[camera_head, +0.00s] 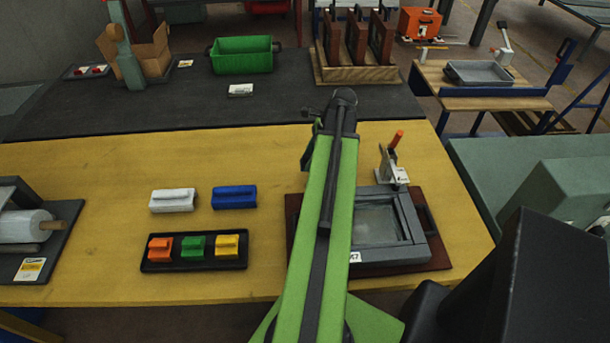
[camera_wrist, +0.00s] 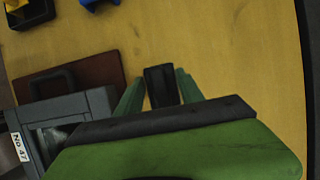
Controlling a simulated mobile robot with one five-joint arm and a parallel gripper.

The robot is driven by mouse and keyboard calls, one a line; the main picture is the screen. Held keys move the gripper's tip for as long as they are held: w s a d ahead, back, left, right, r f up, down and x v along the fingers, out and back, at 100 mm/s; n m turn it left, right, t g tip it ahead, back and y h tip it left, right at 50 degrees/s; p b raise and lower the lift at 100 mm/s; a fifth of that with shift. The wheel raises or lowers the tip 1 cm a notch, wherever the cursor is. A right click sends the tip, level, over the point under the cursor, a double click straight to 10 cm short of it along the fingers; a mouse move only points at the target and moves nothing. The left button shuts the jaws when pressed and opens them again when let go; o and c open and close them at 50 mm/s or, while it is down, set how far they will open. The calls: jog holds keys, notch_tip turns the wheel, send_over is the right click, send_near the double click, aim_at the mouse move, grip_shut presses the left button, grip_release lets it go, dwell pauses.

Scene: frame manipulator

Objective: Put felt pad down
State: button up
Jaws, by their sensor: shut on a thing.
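My gripper (camera_wrist: 158,77) is shut on a small dark block (camera_wrist: 161,90), which I take to be the felt pad. The block sits between the two green fingertips, over bare yellow tabletop. In the head view my green arm reaches over the table and hides most of the gripper and the held block. A grey frame (camera_head: 404,222) lies on a dark red-brown board (camera_head: 438,262) to the right of my arm. In the wrist view the frame (camera_wrist: 70,107) and the board (camera_wrist: 100,72) are left of the gripper. Whether the block touches the table cannot be told.
A white block (camera_head: 172,201) and a blue block (camera_head: 234,197) lie left of my arm. Below them a black tray (camera_head: 194,267) holds orange, green and yellow blocks. A clamp with an orange handle (camera_head: 396,138) stands behind the frame. Yellow tabletop (camera_head: 255,150) is clear behind the blocks.

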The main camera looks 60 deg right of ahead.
aim_at(306, 174)
jog(key=shift+w+d+f, duration=0.15)
jog(key=shift+w+f, duration=0.35)
jog(key=shift+w, duration=0.3)
notch_tip(306, 174, down, 4)
jog(key=b, duration=0.4)
jog(key=shift+f+b, duration=0.15)
jog(key=shift+b, duration=0.15)
jog(key=shift+r, duration=0.25)
jog(key=shift+f, duration=0.25)
jog(key=o, duration=1.2)
jog(key=shift+r, duration=0.1)
